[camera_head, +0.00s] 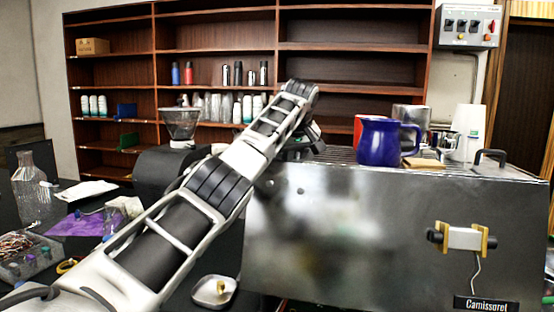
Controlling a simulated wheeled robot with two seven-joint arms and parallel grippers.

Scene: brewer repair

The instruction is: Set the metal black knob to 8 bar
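The steel brewer (340,240) fills the right front, with its flat panel towards me. On the panel is a light block (464,238) between two yellow brackets, with dark round ends and a wire hanging below. I cannot tell whether one of these ends is the metal black knob; no bar scale is readable. My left arm reaches from the lower left across the brewer's left end. My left gripper (303,139) is mostly hidden behind the arm and the brewer's top edge, so its fingers cannot be made out. My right gripper is not in view.
A blue pitcher (385,143), a red item and cups stand on the brewer's top. A grey control box (468,26) with black switches hangs at the upper right. A glass bottle (31,190) and a purple cloth (78,223) are at the left. Shelves stand behind.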

